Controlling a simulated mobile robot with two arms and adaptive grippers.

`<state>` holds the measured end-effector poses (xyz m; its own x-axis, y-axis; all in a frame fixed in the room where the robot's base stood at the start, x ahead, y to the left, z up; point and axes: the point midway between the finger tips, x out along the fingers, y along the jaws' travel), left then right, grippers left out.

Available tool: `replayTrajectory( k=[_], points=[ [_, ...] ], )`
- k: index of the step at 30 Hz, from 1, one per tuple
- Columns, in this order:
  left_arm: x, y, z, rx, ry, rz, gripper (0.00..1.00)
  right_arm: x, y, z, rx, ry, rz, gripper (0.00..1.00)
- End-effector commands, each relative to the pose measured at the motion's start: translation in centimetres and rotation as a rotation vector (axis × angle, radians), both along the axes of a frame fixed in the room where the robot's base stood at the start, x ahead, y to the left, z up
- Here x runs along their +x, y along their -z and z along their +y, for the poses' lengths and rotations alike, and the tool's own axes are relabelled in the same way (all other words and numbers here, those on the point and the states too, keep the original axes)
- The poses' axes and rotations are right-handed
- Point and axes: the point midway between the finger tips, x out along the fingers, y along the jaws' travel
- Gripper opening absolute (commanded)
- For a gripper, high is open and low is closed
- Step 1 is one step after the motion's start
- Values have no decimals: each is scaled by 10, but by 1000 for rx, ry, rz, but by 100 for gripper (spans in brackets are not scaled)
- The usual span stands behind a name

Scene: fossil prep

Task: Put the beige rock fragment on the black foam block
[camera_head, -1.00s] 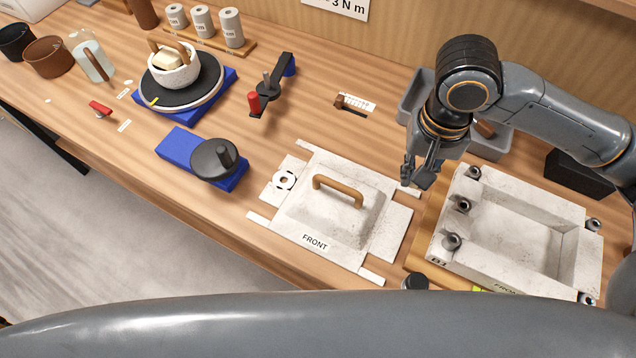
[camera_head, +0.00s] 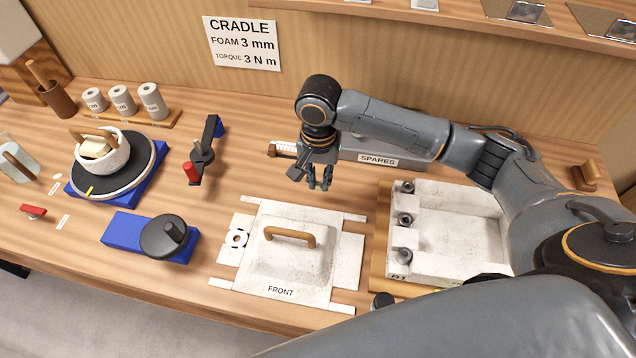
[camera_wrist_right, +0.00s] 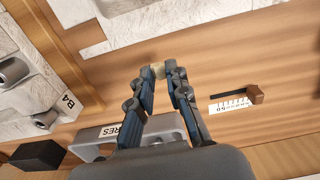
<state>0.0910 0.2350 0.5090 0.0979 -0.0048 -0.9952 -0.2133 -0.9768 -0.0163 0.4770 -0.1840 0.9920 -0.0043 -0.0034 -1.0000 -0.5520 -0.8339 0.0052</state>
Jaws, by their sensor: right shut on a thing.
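The beige rock fragment (camera_wrist_right: 170,69) is a small piece between my right fingertips in the right wrist view. My right gripper (camera_wrist_right: 166,72) is shut on it. In the head view the right gripper (camera_head: 320,186) hangs above the bare wood behind the white lidded piece, and the fragment is too small to make out there. The black foam block (camera_wrist_right: 37,155) lies at the lower left of the wrist view, beyond the spares bin and apart from the gripper. In the head view my right arm hides it. My left gripper is not in view.
The grey spares bin (camera_head: 378,158) stands behind my right gripper. The white lidded piece marked FRONT (camera_head: 335,270) lies in front. A white hollow mould (camera_head: 450,185) with dark knobs is to the right. A small brown-handled tool (camera_wrist_right: 255,94) lies by a scale strip.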

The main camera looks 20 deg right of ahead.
Motion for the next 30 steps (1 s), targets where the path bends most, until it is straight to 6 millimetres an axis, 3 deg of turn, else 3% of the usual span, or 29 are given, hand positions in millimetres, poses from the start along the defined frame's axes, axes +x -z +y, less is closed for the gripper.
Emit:
replayTrajectory(
  k=[7, 14, 25, 26, 27, 28, 30],
  points=[
    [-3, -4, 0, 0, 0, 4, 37, 15, 18, -5, -1, 1, 1, 5],
    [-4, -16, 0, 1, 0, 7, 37, 13, 45, -5, -1, -1, 0, 5],
    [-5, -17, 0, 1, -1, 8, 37, 13, 50, -4, 1, -1, 0, 5],
    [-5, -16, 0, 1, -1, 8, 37, 13, 50, -4, 1, -1, -1, 22],
    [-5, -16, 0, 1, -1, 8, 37, 13, 50, -4, 1, -1, -1, 30],
    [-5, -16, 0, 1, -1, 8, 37, 13, 50, -4, 1, -1, -1, 36],
    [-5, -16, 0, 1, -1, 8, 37, 13, 50, -4, 1, -1, -1, 39]
  ],
)
